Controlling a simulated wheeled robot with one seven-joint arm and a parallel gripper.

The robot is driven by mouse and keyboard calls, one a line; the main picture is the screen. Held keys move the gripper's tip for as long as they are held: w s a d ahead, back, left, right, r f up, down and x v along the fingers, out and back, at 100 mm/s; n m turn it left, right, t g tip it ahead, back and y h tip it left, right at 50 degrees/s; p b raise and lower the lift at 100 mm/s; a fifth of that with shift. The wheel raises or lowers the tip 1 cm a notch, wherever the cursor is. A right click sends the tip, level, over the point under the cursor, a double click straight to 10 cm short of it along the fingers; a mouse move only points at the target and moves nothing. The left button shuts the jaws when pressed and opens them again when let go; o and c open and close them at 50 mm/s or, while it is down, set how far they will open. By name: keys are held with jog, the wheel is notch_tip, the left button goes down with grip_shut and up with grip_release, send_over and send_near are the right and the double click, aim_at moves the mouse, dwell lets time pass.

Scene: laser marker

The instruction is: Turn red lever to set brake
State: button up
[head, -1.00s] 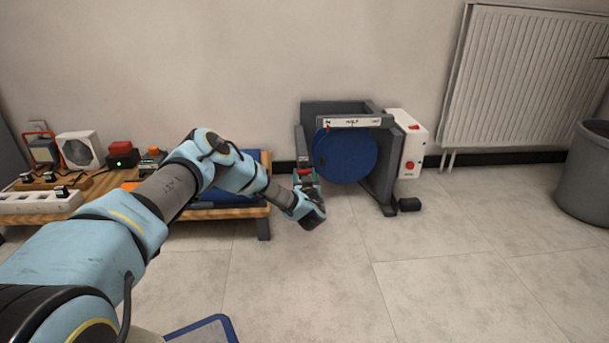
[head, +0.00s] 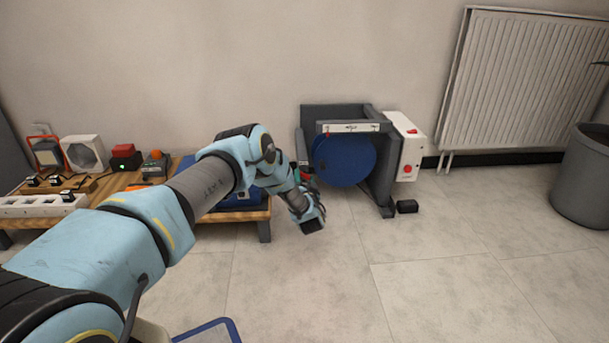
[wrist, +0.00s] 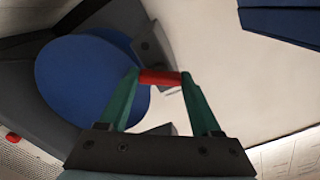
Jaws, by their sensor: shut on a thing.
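The red lever (wrist: 160,77) sits between the green fingertips of my gripper (wrist: 161,79) in the wrist view. My gripper is shut on it, with a fingertip at each end of the red part. In the head view my gripper is at the left side of the grey machine frame (head: 380,180), low down, and is mostly hidden by my own wrist. A large blue disc (head: 344,160) sits inside the frame; it also shows in the wrist view (wrist: 85,82). A white strip (head: 348,127) with small marks, too small to read, runs along the frame's top front.
A white box with red buttons (head: 405,145) is on the machine's right side. A black block (head: 407,206) lies on the floor. A low wooden table (head: 110,187) with several devices stands left. A radiator (head: 520,80) and grey bin (head: 585,175) are right.

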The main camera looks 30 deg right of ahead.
jog(key=m, duration=0.5)
jog(key=shift+m, duration=0.3)
jog(key=m+b, duration=0.1)
jog(key=m, duration=0.4)
jog(key=shift+a, duration=0.1)
jog(key=shift+f+m, duration=0.1)
jog(key=shift+m, duration=0.3)
jog(key=o, duration=1.4)
jog(key=shift+p+v, duration=2.2)
jog(key=shift+v, duration=3.2)
